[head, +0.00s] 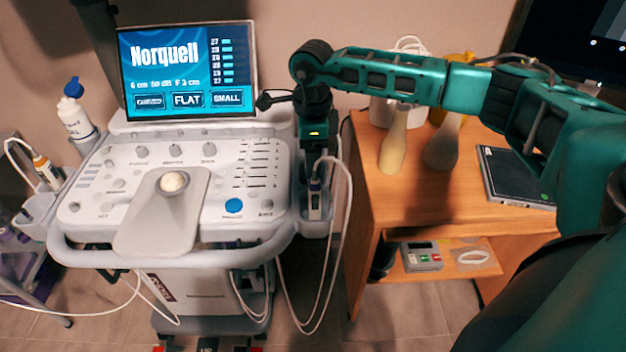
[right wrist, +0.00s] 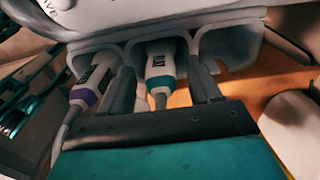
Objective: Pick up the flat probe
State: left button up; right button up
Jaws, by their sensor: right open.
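In the right wrist view a white probe with a teal band and a dark, partly readable label (right wrist: 161,62) sits in the middle slot of a holder (right wrist: 228,45). It looks like the flat probe. My right gripper (right wrist: 163,82) is open, with one finger on each side of this probe; I cannot tell whether they touch it. A purple-banded probe (right wrist: 90,85) sits in the slot to the left. In the head view my right gripper (head: 313,146) points down over the holder at the cart's right side. My left gripper is not in view.
The ultrasound cart's screen (head: 187,70) shows FLAT and SMALL. An orange-banded probe (head: 45,170) sits at the cart's left side. Cables (head: 330,260) hang below the right holder. A wooden desk (head: 425,200) with pale bottles (head: 394,145) stands close on the right.

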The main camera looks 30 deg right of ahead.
jog(key=shift+f, duration=0.9)
jog(key=shift+c, duration=0.2)
grip_shut()
jog(key=shift+r, duration=0.1)
